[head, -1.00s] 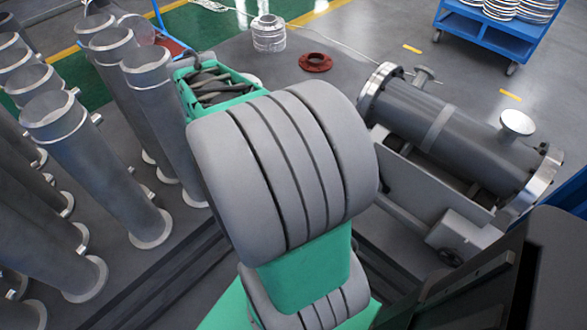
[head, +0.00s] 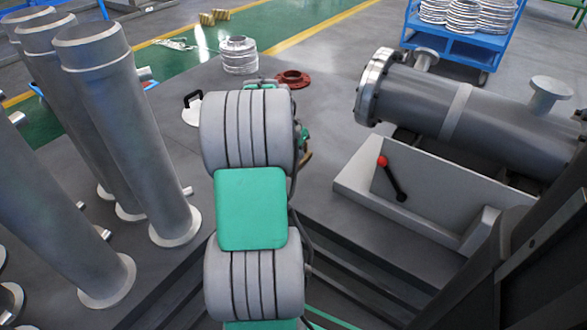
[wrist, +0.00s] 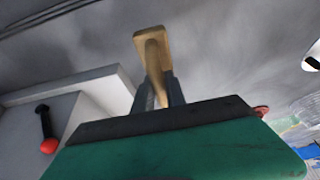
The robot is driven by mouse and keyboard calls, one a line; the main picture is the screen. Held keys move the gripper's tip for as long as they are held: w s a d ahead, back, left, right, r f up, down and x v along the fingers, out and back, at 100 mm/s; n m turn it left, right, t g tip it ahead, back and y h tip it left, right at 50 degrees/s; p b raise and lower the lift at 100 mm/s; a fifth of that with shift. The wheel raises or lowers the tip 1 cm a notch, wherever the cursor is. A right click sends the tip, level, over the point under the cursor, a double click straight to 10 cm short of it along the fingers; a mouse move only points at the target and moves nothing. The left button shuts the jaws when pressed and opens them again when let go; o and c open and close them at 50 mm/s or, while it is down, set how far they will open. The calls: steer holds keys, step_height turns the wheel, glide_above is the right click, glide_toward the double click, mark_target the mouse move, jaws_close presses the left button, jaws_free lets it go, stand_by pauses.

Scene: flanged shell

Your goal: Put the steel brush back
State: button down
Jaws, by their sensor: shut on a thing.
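The steel brush (wrist: 154,55) is seen by its wooden, tan body in the wrist view. It is held between the two grey fingers of my gripper (wrist: 158,84), which are shut on it. I cannot make out its bristles. In the head view my arm hides most of the gripper, and a small tan bit (head: 306,159) that looks like the brush shows just right of the arm.
A pale grey open-topped box (head: 350,190) lies right of my arm, with a red-knobbed black lever (head: 393,180) inside. A flanged shell (head: 480,110) lies behind it. Tall grey pipes (head: 130,130) stand at left. A red flange (head: 292,79) lies on the grey floor beyond.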

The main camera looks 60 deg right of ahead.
steer(key=d+f+b, duration=0.1)
steer(key=f, duration=0.2)
steer(key=w+d+f+b, duration=0.1)
steer(key=f, duration=0.2)
steer(key=w+d+f+b, duration=0.1)
steer(key=f, duration=0.2)
steer(key=shift+w+d+b, duration=0.2)
steer(key=shift+d+b, duration=0.15)
steer(key=shift+d, duration=0.05)
steer(key=shift+r, duration=0.2)
steer(key=shift+f, duration=0.15)
steer(key=c, duration=1.4)
jaws_free()
steer(key=shift+o, duration=0.2)
steer(key=p+v, duration=0.5)
steer(key=v, duration=0.7)
